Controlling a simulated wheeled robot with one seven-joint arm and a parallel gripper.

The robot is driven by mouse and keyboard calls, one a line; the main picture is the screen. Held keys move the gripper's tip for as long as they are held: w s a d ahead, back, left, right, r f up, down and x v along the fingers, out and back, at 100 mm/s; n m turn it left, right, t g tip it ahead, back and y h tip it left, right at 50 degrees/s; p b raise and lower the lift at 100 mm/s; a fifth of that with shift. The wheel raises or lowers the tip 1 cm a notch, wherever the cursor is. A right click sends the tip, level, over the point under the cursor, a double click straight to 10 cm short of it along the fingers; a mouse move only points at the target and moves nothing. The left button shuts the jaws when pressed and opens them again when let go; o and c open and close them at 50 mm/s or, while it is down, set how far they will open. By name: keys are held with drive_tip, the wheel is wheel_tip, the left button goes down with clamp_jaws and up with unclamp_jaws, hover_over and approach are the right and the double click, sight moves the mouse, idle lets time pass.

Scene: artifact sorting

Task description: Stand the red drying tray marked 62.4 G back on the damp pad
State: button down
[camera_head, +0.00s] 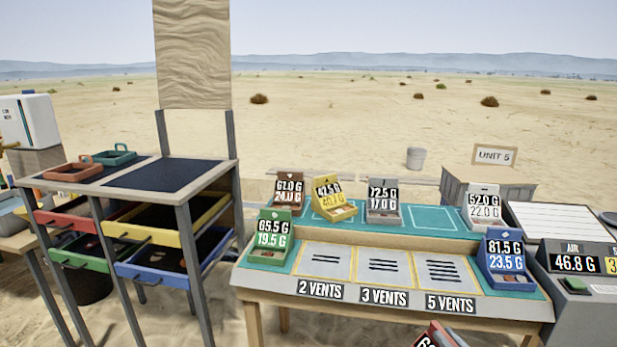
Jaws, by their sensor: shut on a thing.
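A red tray (437,335) with a black label and white figures shows at the bottom edge, in front of the table; it is tilted and mostly cut off. Only a first figure like a 6 can be read, so I cannot confirm 62.4 G. My gripper is not in view. No surface is labelled as the damp pad; a teal mat (425,220) covers the back of the table, with bare room between the grey and white trays.
Brown (289,193), yellow (333,199), grey (382,201) and white (483,207) trays stand along the back. Green (270,237) and blue (503,262) trays flank three vent panels (383,267). A drawer rack (150,215) stands left, a scale (575,265) right.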

drive_tip(key=s+d+f+m+h, duration=0.3)
drive_tip(key=f+h, duration=0.1)
drive_tip(key=h, duration=0.1)
drive_tip(key=shift+f+t, duration=0.2)
drive_tip(key=shift+t, duration=0.2)
drive_tip(key=shift+d+m, duration=0.2)
drive_tip(key=shift+m, duration=0.1)
drive_tip(key=shift+a, duration=0.15)
drive_tip(key=shift+w, duration=0.1)
idle(0.3)
